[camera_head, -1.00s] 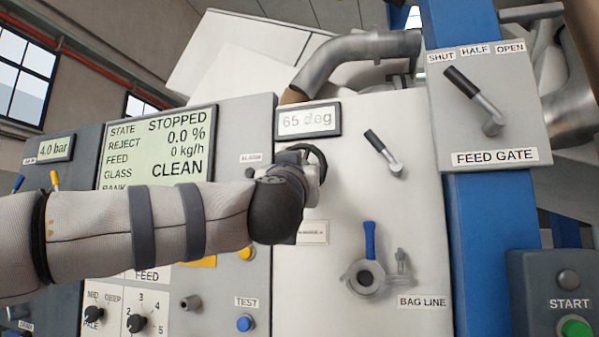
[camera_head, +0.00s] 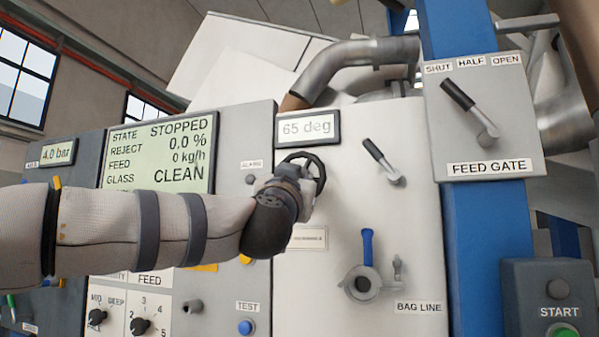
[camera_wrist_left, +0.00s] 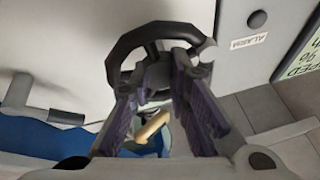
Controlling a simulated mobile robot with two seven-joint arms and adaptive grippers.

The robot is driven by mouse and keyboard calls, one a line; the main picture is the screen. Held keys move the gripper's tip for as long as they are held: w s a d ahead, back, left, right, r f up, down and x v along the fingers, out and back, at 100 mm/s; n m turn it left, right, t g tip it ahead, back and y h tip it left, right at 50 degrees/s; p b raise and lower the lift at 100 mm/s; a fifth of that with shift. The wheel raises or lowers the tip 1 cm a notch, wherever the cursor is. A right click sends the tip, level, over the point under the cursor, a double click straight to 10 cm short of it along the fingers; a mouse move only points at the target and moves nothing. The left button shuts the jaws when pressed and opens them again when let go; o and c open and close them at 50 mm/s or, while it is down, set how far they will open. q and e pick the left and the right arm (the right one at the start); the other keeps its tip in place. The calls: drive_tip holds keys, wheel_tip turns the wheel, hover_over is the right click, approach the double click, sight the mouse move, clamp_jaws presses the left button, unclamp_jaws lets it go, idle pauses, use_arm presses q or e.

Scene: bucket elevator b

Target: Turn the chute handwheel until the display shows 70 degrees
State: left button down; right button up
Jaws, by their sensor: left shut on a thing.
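The black chute handwheel (camera_head: 320,171) is on the light panel just below the angle display (camera_head: 308,128), which reads 65 deg. My left gripper (camera_head: 300,180) is shut on the handwheel and covers its left and lower part in the head view. In the left wrist view, the handwheel's dark rim (camera_wrist_left: 126,44) arches beyond the fingers of my left gripper (camera_wrist_left: 165,77). The exact contact between fingers and wheel is hard to see. My right gripper is not in view.
A small lever (camera_head: 383,162) is right of the handwheel. The blue-handled bag line valve (camera_head: 362,283) is below. The feed gate lever (camera_head: 470,112) is at upper right. The status screen (camera_head: 160,150) is left, above my left arm. A START box (camera_head: 556,305) is at lower right.

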use_arm(q)
drive_tip(key=shift+w+a+r+m+g+h, duration=0.15)
drive_tip(key=shift+m+g+h, duration=1.25)
drive_tip(key=shift+m, duration=3.35)
drive_tip(key=shift+a+r+m+g+h, duration=0.2)
drive_tip(key=shift+m+g+h, duration=1.2)
drive_tip(key=shift+m, duration=3.3)
drive_tip(key=shift+w+a+r+m+g+h, duration=0.15)
drive_tip(key=shift+m+g+h, duration=1.25)
drive_tip(key=shift+m, duration=3.35)
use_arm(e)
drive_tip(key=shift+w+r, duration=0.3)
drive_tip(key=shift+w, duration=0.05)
use_arm(q)
drive_tip(key=shift+s+a+g+y, duration=0.1)
drive_tip(key=shift+s+g+y, duration=0.05)
drive_tip(key=shift+g+y, duration=0.4)
drive_tip(key=c, duration=1.8)
unclamp_jaws()
